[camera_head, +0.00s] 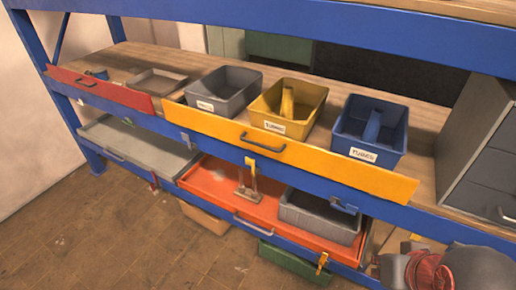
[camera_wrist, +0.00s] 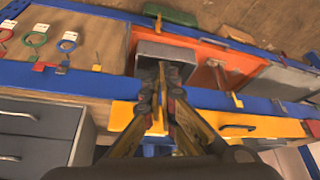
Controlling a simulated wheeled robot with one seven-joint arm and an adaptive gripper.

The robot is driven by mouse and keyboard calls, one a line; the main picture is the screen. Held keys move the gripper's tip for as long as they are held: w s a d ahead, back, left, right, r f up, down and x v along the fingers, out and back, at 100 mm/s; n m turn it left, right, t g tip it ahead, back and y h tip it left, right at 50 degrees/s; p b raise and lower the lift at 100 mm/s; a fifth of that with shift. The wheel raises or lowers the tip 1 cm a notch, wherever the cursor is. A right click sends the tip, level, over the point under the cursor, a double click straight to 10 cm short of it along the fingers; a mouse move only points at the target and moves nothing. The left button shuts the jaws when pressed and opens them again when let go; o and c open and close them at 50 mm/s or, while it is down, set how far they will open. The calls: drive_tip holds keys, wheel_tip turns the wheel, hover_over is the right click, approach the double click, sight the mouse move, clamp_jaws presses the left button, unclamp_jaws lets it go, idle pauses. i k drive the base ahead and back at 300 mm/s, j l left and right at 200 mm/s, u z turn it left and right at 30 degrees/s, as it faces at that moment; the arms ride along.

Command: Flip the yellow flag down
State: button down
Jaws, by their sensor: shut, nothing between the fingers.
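My gripper (camera_wrist: 163,65) is shut and empty, in front of a grey bin (camera_wrist: 152,50). I cannot tell whether it touches anything.
Above the middle beam stand a grey bin (camera_head: 222,90), a yellow bin (camera_head: 268,96) and a blue bin (camera_head: 357,120). An orange drawer (camera_head: 220,183) and a lower grey bin (camera_head: 312,225) are below. A grey cabinet (camera_head: 487,150) stands at right.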

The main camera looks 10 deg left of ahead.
sight(250, 162)
drive_tip(key=i+j+z, duration=0.1)
drive_tip(key=j, duration=0.2)
drive_tip(key=i+j+z, duration=0.25)
drive_tip(key=j, duration=0.4)
drive_tip(key=i+j+z, duration=0.1)
drive_tip(key=j, duration=0.25)
